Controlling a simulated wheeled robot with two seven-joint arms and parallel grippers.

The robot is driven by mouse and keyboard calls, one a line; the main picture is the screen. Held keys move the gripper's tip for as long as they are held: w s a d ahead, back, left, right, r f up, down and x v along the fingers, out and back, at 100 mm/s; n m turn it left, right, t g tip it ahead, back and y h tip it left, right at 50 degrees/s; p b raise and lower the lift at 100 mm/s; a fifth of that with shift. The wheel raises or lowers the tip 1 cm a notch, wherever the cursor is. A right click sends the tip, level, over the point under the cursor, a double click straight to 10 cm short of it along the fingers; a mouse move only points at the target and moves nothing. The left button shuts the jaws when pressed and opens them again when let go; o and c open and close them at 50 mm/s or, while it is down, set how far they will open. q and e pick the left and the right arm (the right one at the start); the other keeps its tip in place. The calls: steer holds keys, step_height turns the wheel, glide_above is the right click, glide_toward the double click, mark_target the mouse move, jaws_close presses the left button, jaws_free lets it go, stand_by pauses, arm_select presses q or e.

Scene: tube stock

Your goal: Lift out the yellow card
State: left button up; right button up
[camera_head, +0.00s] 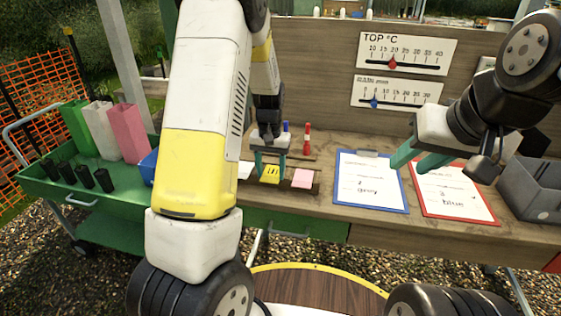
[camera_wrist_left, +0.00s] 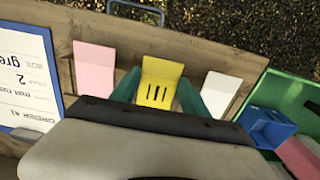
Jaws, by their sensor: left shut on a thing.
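The yellow card (camera_head: 270,174) with dark strokes on it stands in a row on the wooden bench, between a white card (camera_head: 245,170) and a pink card (camera_head: 303,179). My left gripper (camera_head: 270,166) is over it, pointing down, with its green fingers at the card's two sides. In the left wrist view the yellow card (camera_wrist_left: 158,84) sits between the fingers of my left gripper (camera_wrist_left: 158,92), shut on it. Whether its lower edge is clear of the bench cannot be told. My right gripper (camera_head: 418,160) is empty, its green fingers apart, above the clipboards.
A blue clipboard (camera_head: 371,208) and a red clipboard (camera_head: 490,216) lie on the bench right of the cards. A grey bin (camera_head: 535,195) stands at the far right. A green cart (camera_head: 110,195) with green, white and pink boxes is at the left. Red and blue markers stand behind the cards.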

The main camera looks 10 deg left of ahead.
mark_target(271, 176)
arm_select(q)
steer(key=shift+r, duration=0.1)
step_height(271, 176, up, 4)
steer(key=shift+f, duration=0.1)
steer(key=s+d+r, duration=0.1)
steer(key=s+d, duration=0.1)
steer(key=s, duration=0.5)
steer(key=s+d+r, duration=0.1)
steer(key=s+d, duration=0.1)
steer(key=s, duration=0.6)
steer(key=shift+s+r, duration=0.25)
steer(key=shift+r, duration=0.1)
steer(key=shift+f, duration=0.1)
